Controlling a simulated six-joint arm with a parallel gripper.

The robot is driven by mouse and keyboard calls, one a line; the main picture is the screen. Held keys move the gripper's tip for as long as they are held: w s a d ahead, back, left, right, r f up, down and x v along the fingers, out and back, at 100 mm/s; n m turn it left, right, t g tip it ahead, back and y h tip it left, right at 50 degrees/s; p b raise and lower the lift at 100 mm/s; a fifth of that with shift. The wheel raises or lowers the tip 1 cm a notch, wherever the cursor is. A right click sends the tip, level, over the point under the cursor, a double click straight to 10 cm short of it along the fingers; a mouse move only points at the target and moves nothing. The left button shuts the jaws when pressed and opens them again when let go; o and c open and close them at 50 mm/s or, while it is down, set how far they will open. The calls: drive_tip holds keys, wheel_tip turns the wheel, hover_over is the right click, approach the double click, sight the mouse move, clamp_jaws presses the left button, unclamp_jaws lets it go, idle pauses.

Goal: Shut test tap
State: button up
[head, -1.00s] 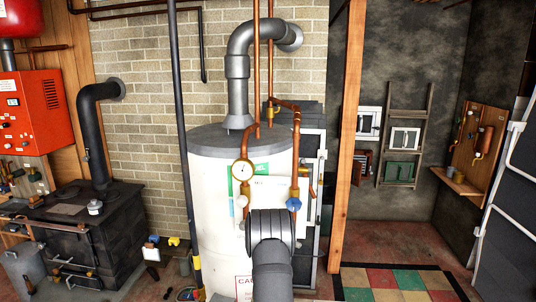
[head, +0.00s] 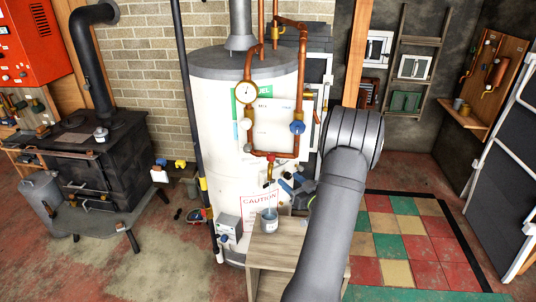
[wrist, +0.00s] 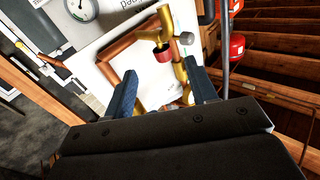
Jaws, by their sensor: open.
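The test tap (head: 270,170), small and brass with a red part, hangs under the copper pipe loop on the front of the white tank (head: 225,130). In the wrist view the brass tap (wrist: 180,72) shows a red collar and a grey-tipped stub. My gripper (wrist: 162,72) is open, with its two blue fingers on either side of the tap area. I see nothing held, and I cannot tell whether the fingers touch the tap. In the head view my gripper (head: 291,184) is small, just right of and below the tap, partly hidden by my arm. The tap's handle position is unclear.
A pressure gauge (head: 245,94) and a blue valve wheel (head: 297,127) sit on the pipework above. A grey cup (head: 269,221) stands on a small wooden table (head: 262,250) below the tap. A black stove (head: 90,150) stands left. Checkered floor lies right.

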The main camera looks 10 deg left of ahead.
sight(268, 154)
drive_tip(key=d+r+n+g+y, duration=0.1)
drive_tip(key=d+r+n+g, duration=0.2)
drive_tip(key=d+r, duration=0.1)
drive_tip(key=x, duration=1.7)
drive_tip(key=shift+r, duration=0.2)
drive_tip(key=c, duration=1)
